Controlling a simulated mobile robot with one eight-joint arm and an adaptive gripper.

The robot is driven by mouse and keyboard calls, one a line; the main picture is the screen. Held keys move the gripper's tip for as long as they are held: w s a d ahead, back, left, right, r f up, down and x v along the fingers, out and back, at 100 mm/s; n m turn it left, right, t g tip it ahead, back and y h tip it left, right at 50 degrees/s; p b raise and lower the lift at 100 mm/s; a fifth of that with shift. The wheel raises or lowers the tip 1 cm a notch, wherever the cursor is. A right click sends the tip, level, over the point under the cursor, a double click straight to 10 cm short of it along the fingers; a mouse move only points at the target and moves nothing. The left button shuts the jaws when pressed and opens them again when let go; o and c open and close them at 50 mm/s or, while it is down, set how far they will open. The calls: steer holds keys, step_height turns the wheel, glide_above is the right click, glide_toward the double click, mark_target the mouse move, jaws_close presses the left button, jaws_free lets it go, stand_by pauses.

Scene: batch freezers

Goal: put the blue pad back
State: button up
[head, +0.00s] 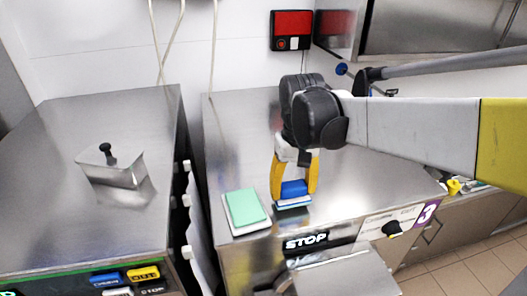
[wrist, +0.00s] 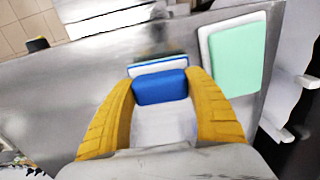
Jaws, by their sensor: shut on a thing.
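The blue pad (head: 293,188) is between the yellow fingers of my gripper (head: 295,190), which is shut on it. In the wrist view the blue pad (wrist: 160,88) shows between the two fingers of my gripper (wrist: 160,98). A thin white layer with a blue edge (wrist: 158,66) shows just beyond it; it may be a reflection in the steel. The pad is at or just above the steel top of the right freezer (head: 345,195); I cannot tell whether it touches. A green pad on a white base (head: 247,209) lies to the left of my gripper, apart from it.
A steel box with a black knob (head: 112,165) stands on the left freezer top (head: 60,130). A gap with hoses separates the two freezers. A STOP panel (head: 306,242) is at the front edge. The steel behind the green pad is clear.

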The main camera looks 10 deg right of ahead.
steer(key=shift+w+f, duration=0.1)
steer(key=shift+f, duration=0.7)
steer(key=shift+f, duration=0.2)
steer(key=o, duration=1.2)
steer(key=shift+o, duration=0.2)
steer(key=shift+r, duration=0.15)
